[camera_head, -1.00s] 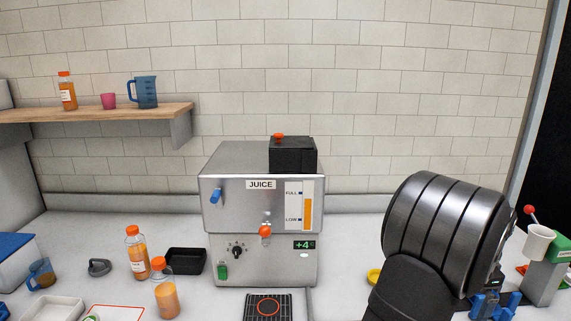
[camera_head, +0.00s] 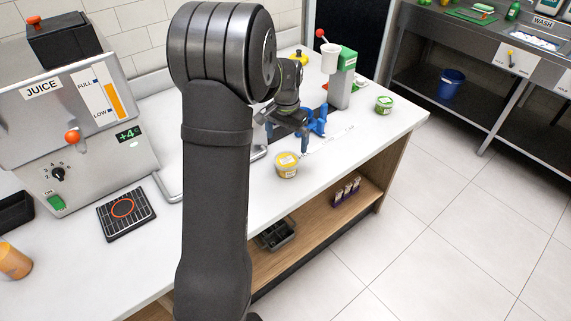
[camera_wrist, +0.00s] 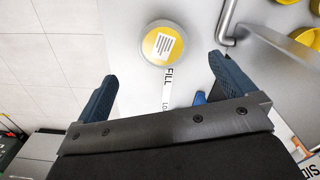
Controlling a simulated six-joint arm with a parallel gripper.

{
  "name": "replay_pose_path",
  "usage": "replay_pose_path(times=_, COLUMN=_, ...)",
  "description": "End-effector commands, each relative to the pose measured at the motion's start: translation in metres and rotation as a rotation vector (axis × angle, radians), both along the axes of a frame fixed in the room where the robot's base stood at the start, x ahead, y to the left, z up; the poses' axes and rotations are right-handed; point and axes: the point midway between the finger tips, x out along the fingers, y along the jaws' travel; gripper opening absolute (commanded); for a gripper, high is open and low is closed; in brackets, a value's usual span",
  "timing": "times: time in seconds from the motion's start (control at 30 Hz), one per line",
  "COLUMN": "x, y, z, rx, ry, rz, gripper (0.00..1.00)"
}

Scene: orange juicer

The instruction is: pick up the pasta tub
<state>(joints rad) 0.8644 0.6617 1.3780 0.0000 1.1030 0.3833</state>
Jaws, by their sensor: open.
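A small tub with a yellow lid (camera_head: 287,165) stands near the front edge of the white counter in the head view. I cannot read its label, so I cannot confirm it is the pasta tub. In the wrist view the yellow-lidded tub (camera_wrist: 162,43) shows from above with a white label, ahead of the fingers. My gripper (camera_wrist: 162,69) is open and empty, its two dark blue fingers spread apart with the tub beyond and between them. A second tub, green and white (camera_head: 384,104), stands further right on the counter.
A juice machine (camera_head: 75,125) and its drip grate (camera_head: 126,213) stand to the left. A green-and-grey dispenser with a white cup (camera_head: 330,60) stands behind. The counter's front edge is close, with a wooden shelf (camera_head: 310,222) below.

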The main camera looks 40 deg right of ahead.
Motion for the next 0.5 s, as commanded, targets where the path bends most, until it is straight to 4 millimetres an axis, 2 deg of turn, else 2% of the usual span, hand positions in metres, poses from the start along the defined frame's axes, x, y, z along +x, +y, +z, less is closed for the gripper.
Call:
replay_pose_path(times=0.03, x=0.000, y=0.000, z=-0.013, rx=0.003, ry=0.002, rz=0.000, gripper=1.00)
replay_pose_path(times=0.2, x=0.000, y=0.000, z=-0.047, rx=0.003, ry=0.002, rz=-0.001, gripper=1.00)
replay_pose_path(times=0.33, x=0.000, y=0.000, z=-0.063, rx=0.001, ry=0.000, rz=-0.001, gripper=1.00)
replay_pose_path(times=0.5, x=0.001, y=0.000, z=-0.071, rx=-0.001, ry=0.000, rz=-0.001, gripper=1.00)
